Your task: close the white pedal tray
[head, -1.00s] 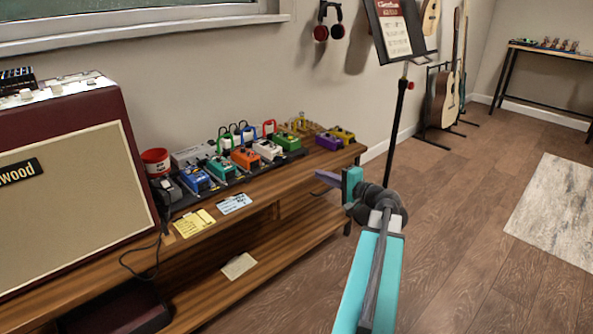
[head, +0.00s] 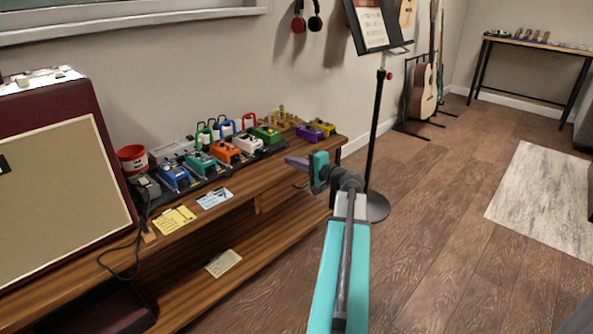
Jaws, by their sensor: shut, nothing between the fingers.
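I cannot make out a white pedal tray in this view. A white pedal (head: 248,145) stands in the row of coloured pedals on a dark board on the wooden bench (head: 160,243). A wooden box-like part (head: 268,200) hangs under the bench top, below the pedals; I cannot tell whether it is a drawer. My gripper (head: 289,161) is shut and empty, with purple-grey fingers pointing left. In the picture it lies in front of the bench's right end, close to the front edge. I cannot tell whether it touches the bench.
A maroon amplifier (head: 60,190) fills the left end. A red cup (head: 132,160), a yellow note (head: 174,220) and a blue note (head: 214,198) are on the bench. A music stand (head: 377,140) stands just beyond my arm. The wooden floor to the right is open.

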